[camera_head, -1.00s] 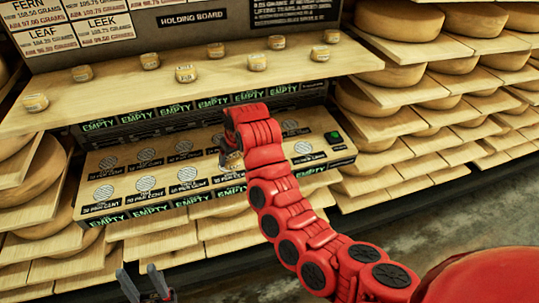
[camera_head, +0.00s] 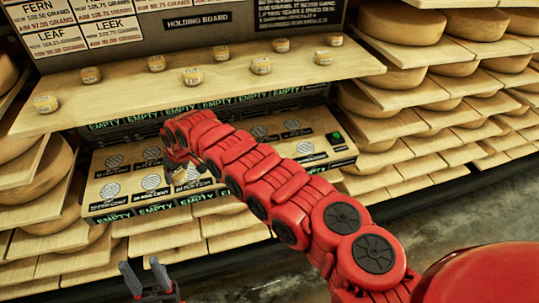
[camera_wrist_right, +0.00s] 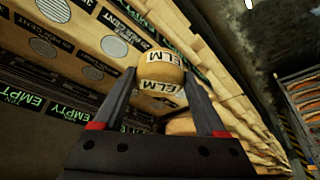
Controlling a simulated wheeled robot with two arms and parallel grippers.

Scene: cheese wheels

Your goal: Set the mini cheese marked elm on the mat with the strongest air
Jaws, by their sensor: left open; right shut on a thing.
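The mini cheese marked ELM (camera_wrist_right: 160,85) is a small pale-yellow wheel with a white label. My right gripper (camera_wrist_right: 160,102) is shut on it, with a finger on each side. In the head view my right gripper (camera_head: 178,172) is over the lower mat panel, and my own arm hides part of that panel. The mats are round grey discs, such as one at front left (camera_head: 110,191) and one at the back (camera_head: 292,124). They also show in the right wrist view (camera_wrist_right: 114,45). Their labels are mostly too small to read. My left gripper (camera_head: 147,272) is open and empty at the bottom.
A wooden holding board (camera_head: 225,90) above the panel carries several small labelled cheeses (camera_head: 192,76). Green EMPTY signs line the shelf edges. A green button (camera_head: 334,137) is at the panel's right. Racks of large cheese wheels (camera_head: 400,22) stand at both sides.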

